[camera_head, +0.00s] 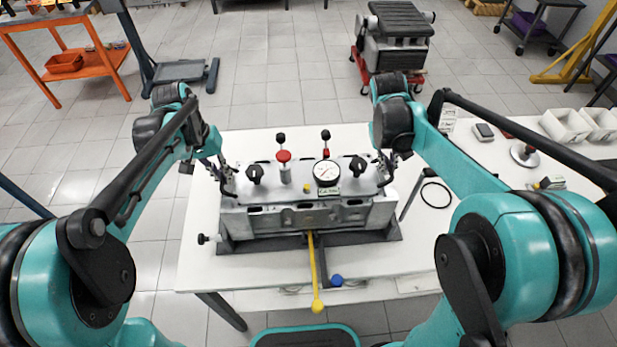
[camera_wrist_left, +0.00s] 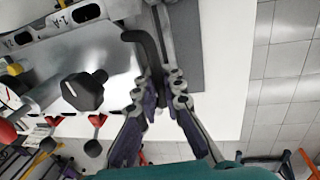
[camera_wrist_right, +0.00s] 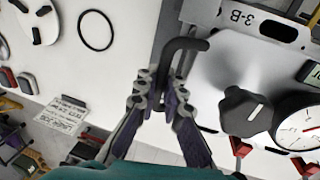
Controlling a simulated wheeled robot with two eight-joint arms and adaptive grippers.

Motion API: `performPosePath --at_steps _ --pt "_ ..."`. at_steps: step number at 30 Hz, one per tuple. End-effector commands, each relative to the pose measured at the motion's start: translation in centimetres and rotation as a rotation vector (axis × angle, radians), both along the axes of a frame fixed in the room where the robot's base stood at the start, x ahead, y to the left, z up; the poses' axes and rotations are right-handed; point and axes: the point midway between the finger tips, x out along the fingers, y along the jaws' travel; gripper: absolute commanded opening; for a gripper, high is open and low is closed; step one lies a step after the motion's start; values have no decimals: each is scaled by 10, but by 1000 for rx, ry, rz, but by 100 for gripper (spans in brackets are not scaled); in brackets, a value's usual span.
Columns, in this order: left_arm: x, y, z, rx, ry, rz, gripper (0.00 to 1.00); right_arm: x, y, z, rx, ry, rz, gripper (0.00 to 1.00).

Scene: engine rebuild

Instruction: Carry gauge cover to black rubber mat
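The gauge cover (camera_head: 305,180) is a pale plate with a round white dial, black knobs and a black bar handle at each end. It is at the top of the grey engine block (camera_head: 340,215); whether there is a gap beneath it is unclear. My left gripper (camera_head: 225,178) has its fingers close on both sides of the left handle (camera_wrist_left: 137,37). My right gripper (camera_head: 388,168) has its fingers close on both sides of the right handle (camera_wrist_right: 185,44). Both appear shut on the handles. I cannot identify a separate black rubber mat; a dark flat base (camera_head: 393,236) shows under the block.
The white table (camera_head: 200,260) has a black ring (camera_head: 436,195) right of the block. Further right are pale bins (camera_head: 565,127) and small parts. A yellow-handled lever (camera_head: 318,290) sticks out at the front. An orange cart (camera_head: 90,70) stands back left.

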Motion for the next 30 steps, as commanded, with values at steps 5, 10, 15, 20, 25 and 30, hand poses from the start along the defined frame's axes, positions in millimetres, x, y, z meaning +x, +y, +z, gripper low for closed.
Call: performPosePath --at_steps 5,10,15,20,25,30 --pt "0 0 0 0 0 0 0 0 0 0 0 0 0 0" --pt "0 0 1 0 0 0 0 0 0 1 0 0 0 0" --pt "0 0 5 0 0 0 0 0 0 4 0 0 0 0" --pt "0 0 15 0 0 0 0 0 0 15 0 0 0 0" --pt "0 0 31 0 0 0 0 0 0 31 0 0 0 0" --pt "0 0 46 0 0 0 0 0 0 46 0 0 0 0"
